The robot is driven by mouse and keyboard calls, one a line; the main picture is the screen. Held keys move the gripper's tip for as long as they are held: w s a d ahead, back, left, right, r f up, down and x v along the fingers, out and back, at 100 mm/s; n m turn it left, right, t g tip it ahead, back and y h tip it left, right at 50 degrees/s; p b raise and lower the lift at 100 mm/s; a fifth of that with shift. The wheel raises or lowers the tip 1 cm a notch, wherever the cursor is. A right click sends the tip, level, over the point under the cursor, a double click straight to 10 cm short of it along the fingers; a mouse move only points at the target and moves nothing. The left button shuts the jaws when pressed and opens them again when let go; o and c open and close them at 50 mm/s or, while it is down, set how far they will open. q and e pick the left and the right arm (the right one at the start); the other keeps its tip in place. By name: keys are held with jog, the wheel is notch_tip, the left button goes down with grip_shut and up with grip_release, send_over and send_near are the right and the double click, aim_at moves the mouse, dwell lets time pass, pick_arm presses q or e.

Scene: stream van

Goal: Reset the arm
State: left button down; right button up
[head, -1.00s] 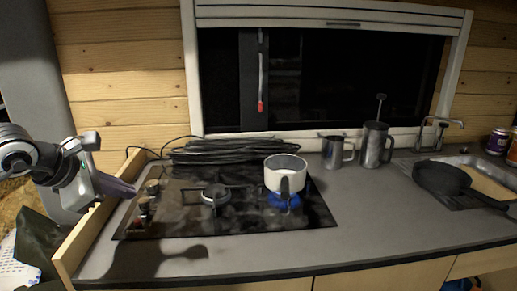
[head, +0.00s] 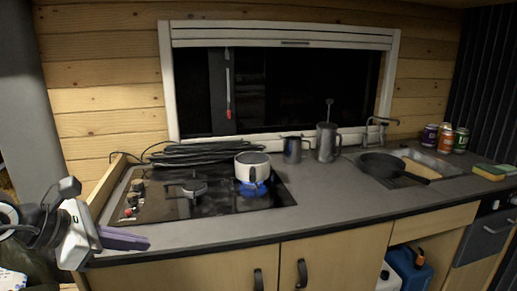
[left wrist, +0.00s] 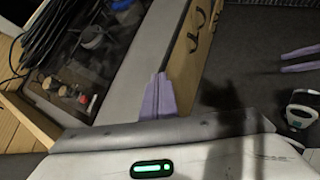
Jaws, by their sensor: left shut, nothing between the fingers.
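My left gripper (head: 124,240) is at the lower left of the head view, in front of the counter's left front edge. Its purple fingers are closed together and hold nothing. In the left wrist view the closed fingers (left wrist: 158,98) show beside the counter's front edge, with the cabinet front to their right.
The counter (head: 225,230) carries a black hob (head: 160,208) with a white pot (head: 252,167) over a blue flame. Two metal jugs, a dark pan (head: 380,164) and several cans stand farther right. A low wooden board (head: 104,188) edges the counter's left end.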

pick_arm(q)
jog(key=s+d+f+n+t+h, duration=0.1)
jog(key=s+d+n+h, duration=0.2)
jog(key=d+n+h, duration=0.4)
jog(key=s+d+f+n+t+h, duration=0.1)
jog(key=s+d+f+n+h, duration=0.15)
jog(key=d+n, duration=0.45)
jog(key=s+a+f+n+t+y, duration=0.25)
jog(key=f+n+y, duration=0.25)
jog(key=f+n, duration=0.5)
jog(key=s+a+f+n+t+y, duration=0.1)
jog(key=a+f+n+t+y, duration=0.2)
jog(key=f+n+y, duration=0.6)
jog(key=s+f+n+g, duration=0.6)
jog(key=s+f+n, duration=0.5)
jog(key=s+f, duration=0.3)
jog(key=shift+s+f+n+h, duration=0.35)
jog(key=shift+s+f+n, duration=0.05)
jog(key=shift+s, duration=0.75)
